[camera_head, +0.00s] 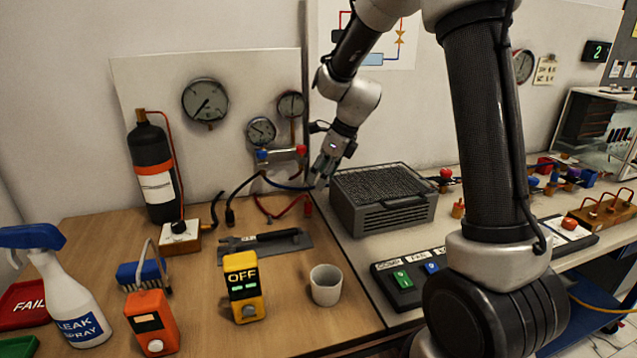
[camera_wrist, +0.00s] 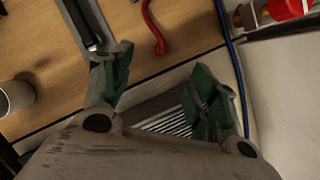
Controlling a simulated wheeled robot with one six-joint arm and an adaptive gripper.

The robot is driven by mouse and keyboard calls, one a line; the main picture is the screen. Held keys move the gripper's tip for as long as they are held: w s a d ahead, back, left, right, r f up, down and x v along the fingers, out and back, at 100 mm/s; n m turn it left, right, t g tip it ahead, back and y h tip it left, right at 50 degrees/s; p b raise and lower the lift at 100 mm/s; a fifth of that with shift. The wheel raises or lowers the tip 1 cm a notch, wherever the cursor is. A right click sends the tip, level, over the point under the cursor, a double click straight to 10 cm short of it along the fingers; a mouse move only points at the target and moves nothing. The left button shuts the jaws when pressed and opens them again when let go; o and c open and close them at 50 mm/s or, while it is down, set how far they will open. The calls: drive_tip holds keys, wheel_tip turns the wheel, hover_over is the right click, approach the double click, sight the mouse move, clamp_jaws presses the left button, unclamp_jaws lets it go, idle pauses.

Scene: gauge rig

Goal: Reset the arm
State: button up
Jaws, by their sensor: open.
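My gripper (camera_head: 325,172) hangs over the back of the bench in the head view, beside the left end of the grey vented box (camera_head: 385,213). In the wrist view its two green-padded fingers (camera_wrist: 160,92) stand wide apart with nothing between them. Bench top, part of a red hose (camera_wrist: 153,28) and some of the box's ribbed side show beyond the fingers. My arm comes down from the top of the head view and bends toward the gauge panel (camera_head: 140,75).
A gauge manifold (camera_head: 281,154) with hoses is close to the gripper's left. A black cylinder (camera_head: 157,180), yellow OFF meter (camera_head: 243,285), white cup (camera_head: 326,285), orange device (camera_head: 152,322) and spray bottle (camera_head: 62,290) stand on the wooden bench. Bare wood lies at the front middle.

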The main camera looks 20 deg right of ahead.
drive_tip(key=s+d+r+n+h, duration=0.1)
drive_tip(key=s+d+r+n, duration=0.2)
drive_tip(key=s+n, duration=0.5)
drive_tip(key=s+d+r+n+h, duration=0.1)
drive_tip(key=s+d+r+n, duration=0.3)
drive_tip(key=s+n, duration=0.5)
drive_tip(key=s+d+r+n+t+h, duration=0.1)
drive_tip(key=s+d+r+n, duration=0.3)
drive_tip(key=s+n, duration=0.5)
drive_tip(key=s+r, duration=0.1)
drive_tip(key=s, duration=0.5)
drive_tip(key=shift+d+r, duration=0.25)
drive_tip(key=shift+r, duration=0.15)
